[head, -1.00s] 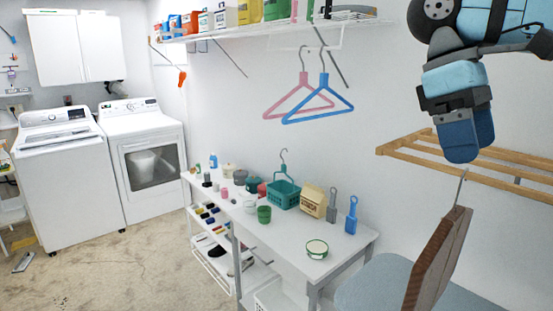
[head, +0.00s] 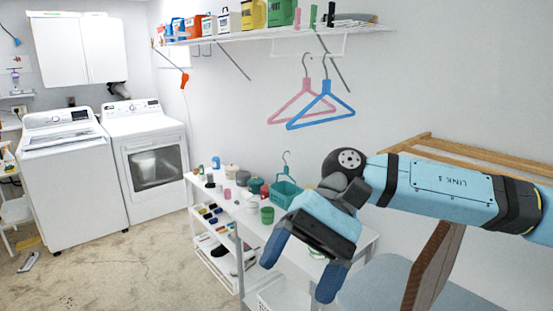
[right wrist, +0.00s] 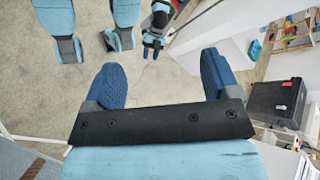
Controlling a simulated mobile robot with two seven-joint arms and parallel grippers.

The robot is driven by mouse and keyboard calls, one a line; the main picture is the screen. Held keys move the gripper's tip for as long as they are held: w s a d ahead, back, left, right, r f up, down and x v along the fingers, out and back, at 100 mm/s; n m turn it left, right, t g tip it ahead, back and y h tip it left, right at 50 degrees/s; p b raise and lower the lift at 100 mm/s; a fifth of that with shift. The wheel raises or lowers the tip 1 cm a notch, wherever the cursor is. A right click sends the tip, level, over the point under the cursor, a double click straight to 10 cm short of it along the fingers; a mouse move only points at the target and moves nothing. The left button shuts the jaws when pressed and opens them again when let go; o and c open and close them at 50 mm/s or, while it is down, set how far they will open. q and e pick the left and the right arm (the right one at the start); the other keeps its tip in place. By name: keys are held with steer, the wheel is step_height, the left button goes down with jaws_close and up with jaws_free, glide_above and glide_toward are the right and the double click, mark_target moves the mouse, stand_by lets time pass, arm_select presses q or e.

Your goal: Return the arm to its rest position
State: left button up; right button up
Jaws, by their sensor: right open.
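My right arm (head: 440,187) reaches in from the right edge of the head view, light blue with dark joints. My right gripper (head: 303,268) hangs at its end, pointing down in front of the white table (head: 352,243). Its two blue fingers are spread apart with nothing between them. In the right wrist view the gripper (right wrist: 162,78) also shows open and empty above the floor. My left gripper does not show in the head view. Light blue parts of my own body show at the top of the right wrist view.
Behind the gripper, the table holds cups, jars and a green basket (head: 287,196). A wooden rack (head: 420,145) is on the wall behind the arm. A chair (head: 433,268) stands below it. Pink and blue hangers (head: 320,123) hang from the shelf. The floor at left (head: 110,270) is mostly clear.

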steer(key=a+m+y+p, duration=0.2)
steer(key=a+m+y, duration=0.6)
steer(key=m+y, duration=0.65)
steer(key=w+d+f+n+t+h+p, duration=0.1)
steer(key=w+d+f+n+t+h, duration=0.2)
steer(key=f+n+t, duration=0.55)
steer(key=w+d+f+n+t+h+p, duration=0.1)
steer(key=d+f+n+t+h, duration=0.3)
steer(key=n+t, duration=0.65)
steer(key=w+d+f+n+t+h+p, duration=0.15)
steer(key=d+f+n+t, duration=0.25)
steer(key=f+n+t, duration=0.55)
steer(key=s+d+f+m+g+h, duration=0.4)
steer(key=s+d+f+m, duration=0.2)
steer(key=f, duration=0.4)
steer(key=s+d+f+m+g+h+p, duration=0.1)
steer(key=s+d+f+m+g+h, duration=0.3)
steer(key=s+f, duration=0.5)
steer(key=s+d+m+h, duration=0.1)
steer(key=d+m, duration=0.1)
steer(key=d, duration=0.1)
steer(key=shift+d+f+m, duration=0.35)
steer(key=shift+m, duration=0.05)
